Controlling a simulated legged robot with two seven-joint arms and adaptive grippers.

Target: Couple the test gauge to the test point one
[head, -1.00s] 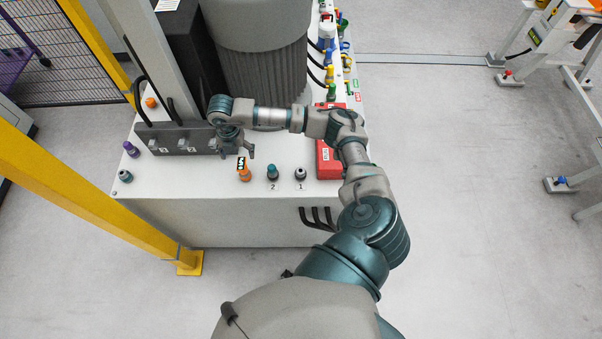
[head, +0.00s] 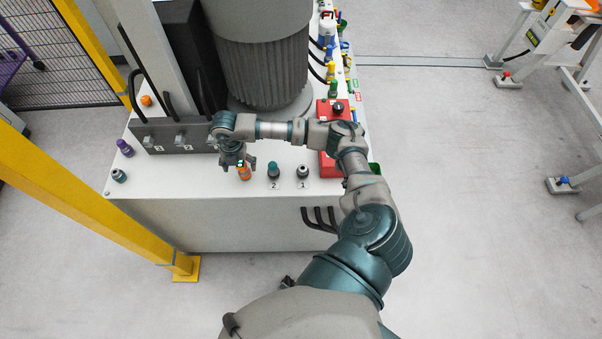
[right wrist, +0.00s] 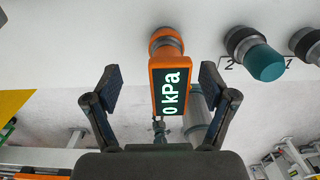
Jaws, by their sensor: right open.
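The test gauge is orange with a dark display reading 0 kPa (right wrist: 172,92). It stands on the white bench top at the left of the row in the head view (head: 244,173). My right gripper (head: 242,164) is over it; in the right wrist view its open fingers (right wrist: 160,80) stand on both sides of the gauge, with gaps. Test point one (head: 303,171), a grey fitting with a dark cap, stands by the label 1, partly cut off in the right wrist view (right wrist: 311,46). My left gripper is not in view.
A teal-capped fitting (head: 273,170) by the label 2 stands between gauge and test point one. A red box (head: 328,166) lies right of them, under my arm. A grey block (head: 165,136) and a large ribbed cylinder (head: 265,70) stand behind. A yellow post (head: 90,185) is at left.

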